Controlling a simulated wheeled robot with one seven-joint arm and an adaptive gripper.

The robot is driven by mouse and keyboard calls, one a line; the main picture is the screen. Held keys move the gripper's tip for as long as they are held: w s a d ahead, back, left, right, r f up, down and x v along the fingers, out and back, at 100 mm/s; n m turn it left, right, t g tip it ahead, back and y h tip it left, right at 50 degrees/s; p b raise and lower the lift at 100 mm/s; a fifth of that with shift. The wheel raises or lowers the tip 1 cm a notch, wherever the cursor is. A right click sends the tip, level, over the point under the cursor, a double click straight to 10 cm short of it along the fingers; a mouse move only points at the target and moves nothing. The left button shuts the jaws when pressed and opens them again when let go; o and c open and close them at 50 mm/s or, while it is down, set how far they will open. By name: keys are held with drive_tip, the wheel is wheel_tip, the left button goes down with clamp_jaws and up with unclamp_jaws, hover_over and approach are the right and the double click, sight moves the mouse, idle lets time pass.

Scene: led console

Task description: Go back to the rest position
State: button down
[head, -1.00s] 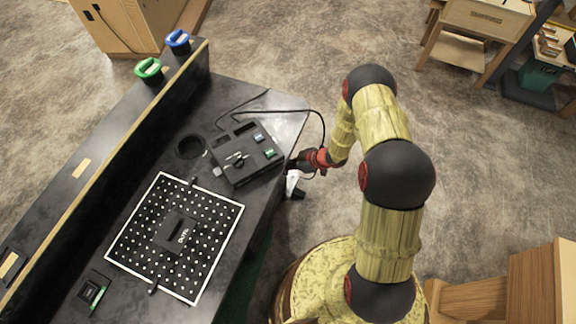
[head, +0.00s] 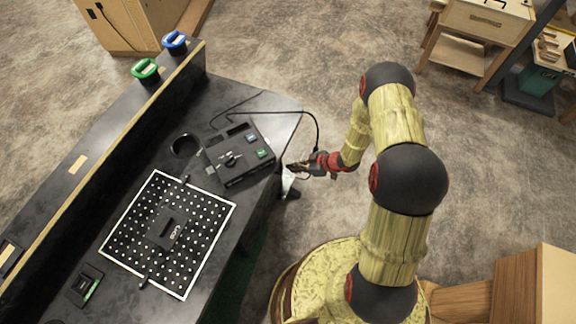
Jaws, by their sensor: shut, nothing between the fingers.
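My gripper (head: 291,170) is at the right edge of the dark console table (head: 262,95), beside the black control box (head: 240,155). Its fingers are shut with nothing between them and point left toward the box, apart from it in this view. The control box has a dark knob, a blue button (head: 252,137) and a green button (head: 263,153) on top. My arm reaches up from the lower right and bends back toward the table.
A dotted black board with a white border (head: 205,218) lies on the table with a dark block (head: 167,229) on it. Blue (head: 174,42) and green (head: 146,70) round lights top the back ledge. A black cable loops near my gripper.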

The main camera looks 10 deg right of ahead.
drive_tip(key=p+v, duration=0.1)
drive_tip(key=v, duration=0.4)
drive_tip(key=shift+s+d+r, duration=0.15)
drive_tip(key=shift+s, duration=0.05)
